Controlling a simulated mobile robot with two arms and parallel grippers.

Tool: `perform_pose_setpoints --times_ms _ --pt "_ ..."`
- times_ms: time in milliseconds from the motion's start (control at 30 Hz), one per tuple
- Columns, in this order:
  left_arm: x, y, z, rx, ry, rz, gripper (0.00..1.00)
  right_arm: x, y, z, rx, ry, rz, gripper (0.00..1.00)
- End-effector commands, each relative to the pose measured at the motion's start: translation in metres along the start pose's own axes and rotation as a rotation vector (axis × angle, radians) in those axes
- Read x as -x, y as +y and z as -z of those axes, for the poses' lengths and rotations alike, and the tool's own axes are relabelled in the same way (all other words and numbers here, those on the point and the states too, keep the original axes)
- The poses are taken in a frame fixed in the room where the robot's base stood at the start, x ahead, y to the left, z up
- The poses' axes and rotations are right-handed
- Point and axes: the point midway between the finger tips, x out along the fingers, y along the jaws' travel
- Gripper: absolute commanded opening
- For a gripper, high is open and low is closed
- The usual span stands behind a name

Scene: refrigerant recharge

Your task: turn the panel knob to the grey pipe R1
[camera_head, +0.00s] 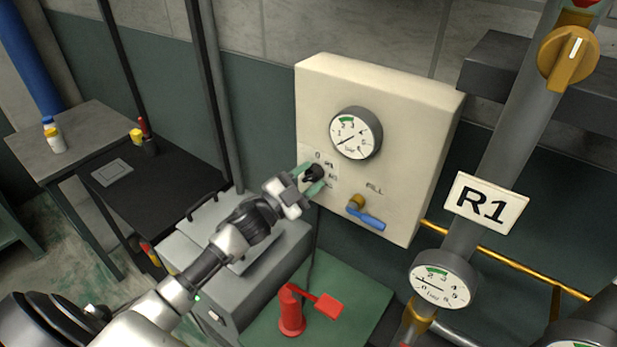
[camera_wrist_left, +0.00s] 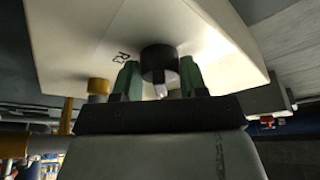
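The black panel knob (camera_head: 316,171) sits on the cream panel (camera_head: 400,120), below the dial and left of the FILL label. My left gripper (camera_head: 311,178) has its green fingers on either side of the knob. In the left wrist view the knob (camera_wrist_left: 159,62) fills the gap between the fingers, with a pale mark toward me. The fingers appear to touch its sides. Part of the lettering around the knob is hidden by the gripper. The grey pipe R1 (camera_head: 510,135) runs slanted at the right, with an R1 sign (camera_head: 487,204). My right gripper is not in view.
A round gauge (camera_head: 356,133) is above the knob. A brass valve with a blue lever (camera_head: 366,218) is close at the lower right of the knob. A grey box (camera_head: 285,245) stands beneath my left arm. A red fitting (camera_head: 292,312) is below the panel.

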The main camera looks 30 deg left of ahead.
Motion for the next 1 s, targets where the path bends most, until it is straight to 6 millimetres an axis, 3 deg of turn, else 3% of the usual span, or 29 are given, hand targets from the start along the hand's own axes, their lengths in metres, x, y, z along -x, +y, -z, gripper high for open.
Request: perform_pose_setpoints --times_ms 33,133,467,1000 --pt "0.000 0.001 0.000 0.001 0.000 -0.001 0.50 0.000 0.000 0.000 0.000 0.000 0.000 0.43" --pt "0.000 0.001 0.000 0.001 0.000 0.000 0.64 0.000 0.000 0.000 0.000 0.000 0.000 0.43" --pt "0.004 0.001 -0.001 0.001 -0.001 0.000 0.64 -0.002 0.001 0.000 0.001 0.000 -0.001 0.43" --pt "0.092 0.003 -0.002 0.002 -0.001 -0.001 0.64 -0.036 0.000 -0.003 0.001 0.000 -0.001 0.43"
